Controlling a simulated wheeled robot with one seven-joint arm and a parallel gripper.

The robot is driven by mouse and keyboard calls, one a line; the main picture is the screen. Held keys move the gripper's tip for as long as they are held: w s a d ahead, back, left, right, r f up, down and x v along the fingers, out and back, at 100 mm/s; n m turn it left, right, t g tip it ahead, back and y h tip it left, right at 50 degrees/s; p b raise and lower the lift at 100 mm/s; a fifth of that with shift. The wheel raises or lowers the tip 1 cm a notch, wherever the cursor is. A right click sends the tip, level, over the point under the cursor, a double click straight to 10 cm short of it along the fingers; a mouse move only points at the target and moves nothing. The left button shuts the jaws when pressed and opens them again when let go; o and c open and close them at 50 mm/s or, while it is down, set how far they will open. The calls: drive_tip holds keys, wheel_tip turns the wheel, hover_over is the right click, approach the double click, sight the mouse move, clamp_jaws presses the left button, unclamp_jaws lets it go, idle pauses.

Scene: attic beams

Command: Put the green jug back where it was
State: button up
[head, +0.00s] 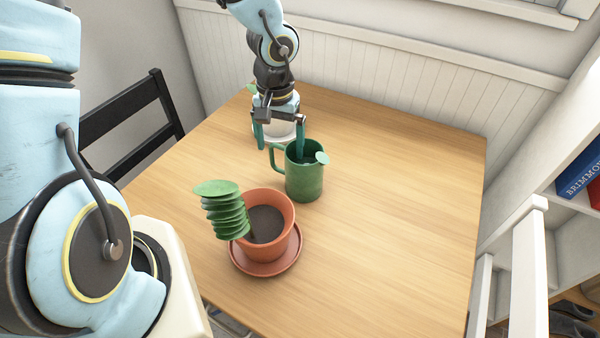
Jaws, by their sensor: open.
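The green jug (304,182) stands upright on the wooden table, with its handle on the left and its spout on the right. My gripper (280,150) points down at the jug's far left side, with its teal fingers spread apart. The right finger overlaps the jug's mouth in the picture; I cannot tell whether it is inside the rim or touching. The left finger hangs left of the handle, and nothing shows clamped between the fingers.
A terracotta pot (287,212) with dark soil and a stacked green plant (222,209) stands on a saucer (285,262) in front of the jug. A white object (286,130) is partly hidden behind my gripper. The wooden table (400,200) is clear to the right. A black chair (130,120) stands left.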

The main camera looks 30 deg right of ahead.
wheel_tip(320, 180, down, 6)
drive_tip(key=shift+r+b, duration=0.15)
drive_tip(key=shift+b, duration=0.15)
drive_tip(key=shift+c, duration=0.2)
clamp_jaws()
idle(0.6)
drive_tip(key=shift+r, duration=0.1)
